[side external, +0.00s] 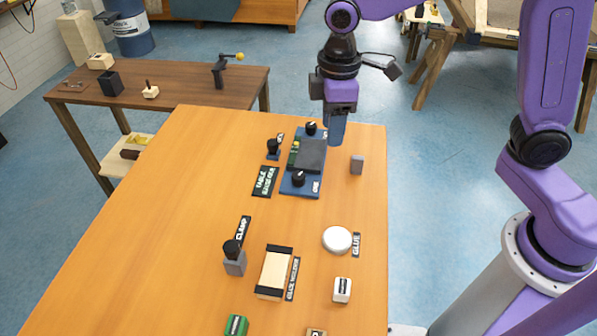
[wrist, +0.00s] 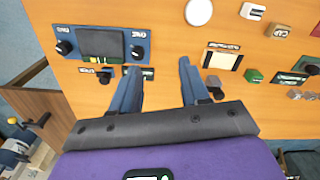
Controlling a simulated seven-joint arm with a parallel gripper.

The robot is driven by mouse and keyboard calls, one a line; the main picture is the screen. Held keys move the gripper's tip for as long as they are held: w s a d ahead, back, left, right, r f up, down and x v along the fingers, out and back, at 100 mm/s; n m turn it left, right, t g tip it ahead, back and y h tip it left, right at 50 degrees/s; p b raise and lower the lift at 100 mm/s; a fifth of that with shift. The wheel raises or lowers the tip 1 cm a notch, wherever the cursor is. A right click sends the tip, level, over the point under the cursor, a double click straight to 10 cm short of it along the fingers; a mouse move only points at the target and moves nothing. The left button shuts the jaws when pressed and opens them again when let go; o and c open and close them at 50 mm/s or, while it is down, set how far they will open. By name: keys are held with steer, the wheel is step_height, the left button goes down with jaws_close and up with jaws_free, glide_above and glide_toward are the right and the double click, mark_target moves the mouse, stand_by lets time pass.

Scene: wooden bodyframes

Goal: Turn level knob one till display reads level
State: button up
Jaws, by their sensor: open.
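A blue panel (side external: 288,188) lies on the orange workbench; it also shows in the wrist view (wrist: 118,60). It carries a dark grey display (side external: 311,155), also in the wrist view (wrist: 101,43); I cannot read any reading on it. The black knob by the label "ONE" (side external: 299,178) is at the panel's near end, at its right in the wrist view (wrist: 136,51). A second black knob (side external: 310,128) is at the other end (wrist: 65,47). My gripper (side external: 337,140) is open and empty beside the panel, its blue fingers apart in the wrist view (wrist: 158,65), touching no knob.
A clamp (side external: 234,258), a framed pad (side external: 273,272) and a white disc (side external: 337,239) are nearer. The bench's left part is clear.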

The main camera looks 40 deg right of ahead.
glide_above(298, 175)
step_height(298, 175, down, 2)
step_height(298, 175, down, 18)
steer(key=shift+r, duration=0.1)
stand_by(0.4)
steer(key=shift+c, duration=0.4)
steer(key=c, duration=0.7)
steer(key=shift+m, duration=0.3)
